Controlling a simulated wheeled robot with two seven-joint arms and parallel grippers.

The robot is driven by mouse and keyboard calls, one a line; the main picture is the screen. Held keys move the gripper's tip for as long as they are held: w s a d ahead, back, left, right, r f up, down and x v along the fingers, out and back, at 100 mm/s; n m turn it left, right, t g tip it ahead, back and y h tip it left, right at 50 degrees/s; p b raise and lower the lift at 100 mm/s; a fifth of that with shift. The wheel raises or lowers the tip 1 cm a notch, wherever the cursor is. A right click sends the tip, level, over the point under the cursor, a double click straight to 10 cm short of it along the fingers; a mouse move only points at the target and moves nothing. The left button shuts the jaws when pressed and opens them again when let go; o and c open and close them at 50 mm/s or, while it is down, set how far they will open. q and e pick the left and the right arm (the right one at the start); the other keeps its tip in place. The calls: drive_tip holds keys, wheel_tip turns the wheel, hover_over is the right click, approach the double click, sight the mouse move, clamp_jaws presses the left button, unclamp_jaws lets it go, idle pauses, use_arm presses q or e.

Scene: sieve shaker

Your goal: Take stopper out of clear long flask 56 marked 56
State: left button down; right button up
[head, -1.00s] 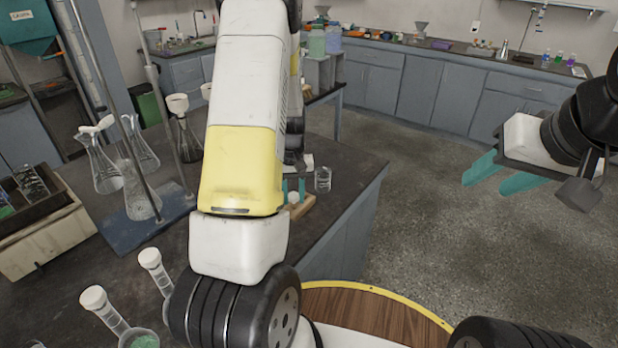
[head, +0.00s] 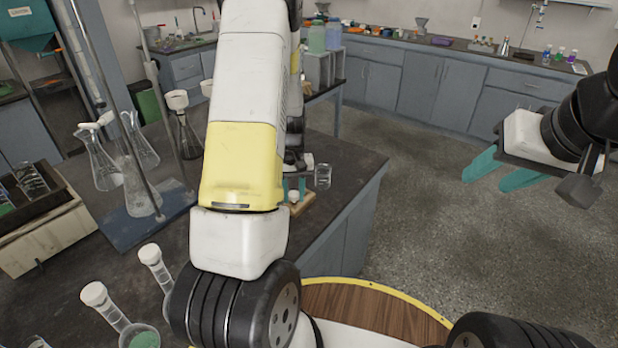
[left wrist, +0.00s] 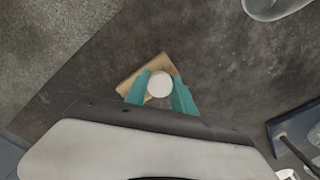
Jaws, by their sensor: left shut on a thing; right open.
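My left gripper (left wrist: 160,92) has its teal fingers shut on a round white stopper (left wrist: 160,84), seen from above in the left wrist view. The same fingers (head: 293,190) show small beyond my left arm in the head view. Under the stopper is a light wooden block (left wrist: 130,83) on the dark bench. Whether the stopper sits in a flask neck is hidden. Two long-necked flasks with white stoppers (head: 94,293) (head: 150,254) stand at the front left, apart from the gripper. No mark 56 is readable. My right gripper (head: 505,172) is open and empty over the floor.
A glass beaker (head: 322,177) stands just right of the left gripper. Conical flasks (head: 103,165) and a metal stand with a blue base (head: 130,232) are at the left. The bench edge lies right of the beaker.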

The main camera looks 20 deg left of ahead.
use_arm(q)
drive_tip(key=shift+f, duration=0.1)
idle(0.3)
drive_tip(key=shift+f, duration=0.35)
drive_tip(key=shift+s+f, duration=0.35)
drive_tip(key=shift+f, duration=0.35)
drive_tip(key=c, duration=1)
unclamp_jaws()
drive_tip(key=shift+w+r, duration=0.15)
drive_tip(key=shift+r, duration=0.3)
wheel_tip(320, 180, up, 9)
drive_tip(key=shift+w+f, duration=0.15)
drive_tip(key=shift+f, duration=0.05)
drive_tip(key=s+d+r+m+t+h, duration=0.15)
drive_tip(key=s+d+r, duration=0.25)
drive_tip(key=r, duration=0.4)
drive_tip(key=s+d+r+m+t, duration=0.1)
drive_tip(key=s+d+r+t, duration=0.2)
drive_tip(key=r, duration=0.5)
drive_tip(key=s+d+r+m+t, duration=0.1)
drive_tip(key=s+d+r, duration=0.3)
drive_tip(key=s, duration=0.9)
wheel_tip(320, 180, up, 3)
drive_tip(key=shift+d+r+m+t+h, duration=0.2)
drive_tip(key=shift+m+t+h, duration=0.15)
drive_tip(key=shift+m, duration=0.5)
